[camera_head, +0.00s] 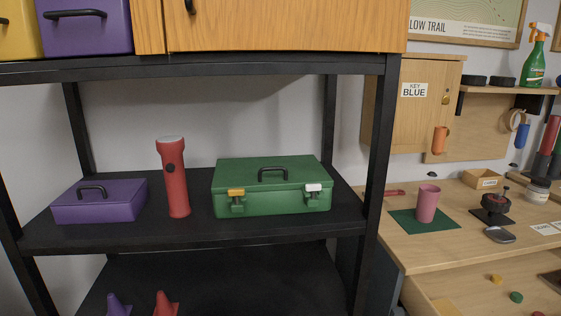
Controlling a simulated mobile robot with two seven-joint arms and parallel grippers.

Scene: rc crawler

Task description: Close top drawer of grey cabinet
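No grey cabinet with a drawer can be clearly made out in the head view. A narrow dark grey upright surface (384,268) shows between the black shelf and the wooden workbench; I cannot tell what it belongs to. Neither of my grippers is in view.
A black shelf unit (200,238) fills the left and middle. It holds a purple box (110,207), a red flashlight (175,185) and a green toolbox (240,178). At right, a wooden workbench (440,250) carries a pink cup (427,204) below a wooden key cabinet (418,118).

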